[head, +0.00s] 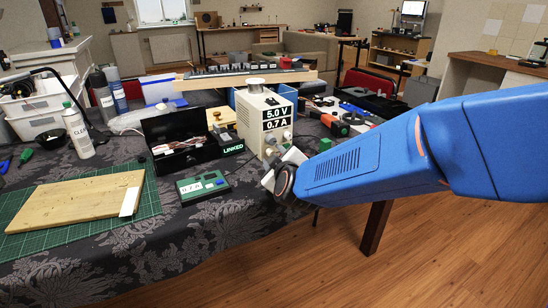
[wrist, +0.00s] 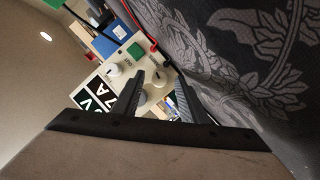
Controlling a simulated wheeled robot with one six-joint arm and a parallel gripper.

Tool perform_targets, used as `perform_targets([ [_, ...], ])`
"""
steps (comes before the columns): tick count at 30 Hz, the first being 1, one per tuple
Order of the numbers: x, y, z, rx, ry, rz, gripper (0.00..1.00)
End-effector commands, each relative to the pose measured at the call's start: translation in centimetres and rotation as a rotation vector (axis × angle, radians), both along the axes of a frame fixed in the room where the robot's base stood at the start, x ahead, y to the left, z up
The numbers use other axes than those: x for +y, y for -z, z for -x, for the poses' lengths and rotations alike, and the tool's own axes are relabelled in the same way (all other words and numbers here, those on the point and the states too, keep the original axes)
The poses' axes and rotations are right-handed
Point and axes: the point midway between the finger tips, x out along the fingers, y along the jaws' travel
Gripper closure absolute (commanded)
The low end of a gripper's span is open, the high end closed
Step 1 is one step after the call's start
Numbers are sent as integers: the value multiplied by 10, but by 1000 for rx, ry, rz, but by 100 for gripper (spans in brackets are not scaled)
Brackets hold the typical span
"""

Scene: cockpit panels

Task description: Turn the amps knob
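The cream power supply (head: 252,125) stands on the cloth-covered table with a display (head: 277,118) reading 5.0 V and 0.7 A. In the wrist view the supply lies rotated, with part of its display (wrist: 97,97) at the left. One pale knob (wrist: 113,70) is left of my fingers. Another pale round knob (wrist: 160,79) with a dark mark shows between the fingertips. I cannot read which is the amps knob. My gripper (wrist: 159,82) is open and faces the panel; I cannot tell whether a finger touches the knob. In the head view my gripper (head: 277,170) is at the supply's lower front, partly hidden by my arm.
A green-and-grey meter (head: 202,187) and an open black box (head: 180,140) are left of the supply. A wooden board (head: 75,202) lies on a green cutting mat (head: 60,242). A red-and-black tool (head: 328,123) lies behind my arm. The front cloth between is clear.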

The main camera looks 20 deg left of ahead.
Motion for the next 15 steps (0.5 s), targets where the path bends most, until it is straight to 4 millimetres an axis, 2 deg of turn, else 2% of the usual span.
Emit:
perform_targets([
  [9,-2,-1,2,0,0,0,61],
  [15,-13,-7,20,1,-1,-1,61],
])
